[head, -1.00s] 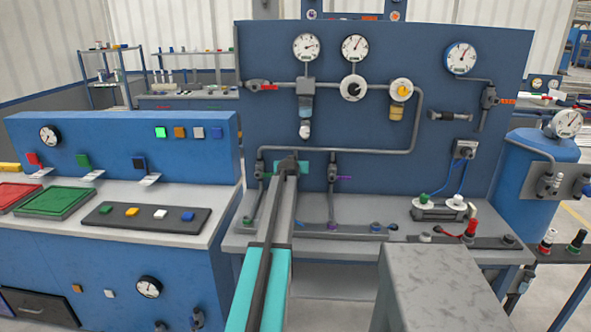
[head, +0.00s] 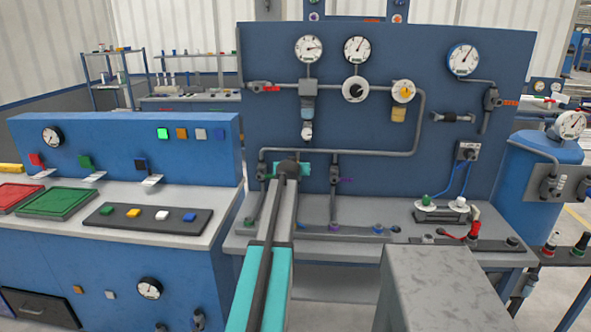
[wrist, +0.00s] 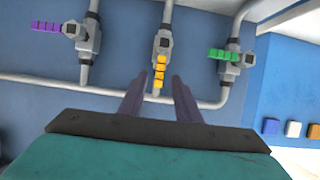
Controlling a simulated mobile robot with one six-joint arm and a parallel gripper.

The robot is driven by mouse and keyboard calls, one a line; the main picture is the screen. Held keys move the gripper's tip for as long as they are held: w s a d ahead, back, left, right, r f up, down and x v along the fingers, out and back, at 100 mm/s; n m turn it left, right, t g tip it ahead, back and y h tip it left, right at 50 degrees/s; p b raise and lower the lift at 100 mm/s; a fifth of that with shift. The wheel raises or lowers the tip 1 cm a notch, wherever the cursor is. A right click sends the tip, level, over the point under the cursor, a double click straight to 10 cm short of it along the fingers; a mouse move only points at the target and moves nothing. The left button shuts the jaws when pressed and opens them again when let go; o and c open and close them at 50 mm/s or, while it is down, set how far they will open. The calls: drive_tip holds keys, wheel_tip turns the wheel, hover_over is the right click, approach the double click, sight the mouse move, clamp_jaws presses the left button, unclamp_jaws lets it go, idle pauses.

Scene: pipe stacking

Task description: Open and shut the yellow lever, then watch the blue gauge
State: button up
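The yellow lever (wrist: 159,72) sits on a grey valve on a vertical pipe in the wrist view, its handle pointing down in the picture. My gripper (wrist: 158,78) is open, with its two dark fingers apart and the lever's lower end appearing between their tips. I cannot tell whether they touch it. In the head view my arm hides the yellow lever. A white-faced gauge with a blue rim (head: 463,60) is at the upper right of the blue panel.
A purple lever (wrist: 46,27) and a green lever (wrist: 222,54) are on valves either side of the yellow one. A horizontal pipe (wrist: 100,90) runs near the fingers. A grey block (head: 440,285) stands at front right.

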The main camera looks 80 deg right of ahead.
drive_tip(key=b+v, duration=0.1)
drive_tip(key=v, duration=0.7)
drive_tip(key=shift+a, duration=0.3)
drive_tip(key=shift+w, duration=0.1)
drive_tip(key=shift+r, duration=0.1)
idle(1.3)
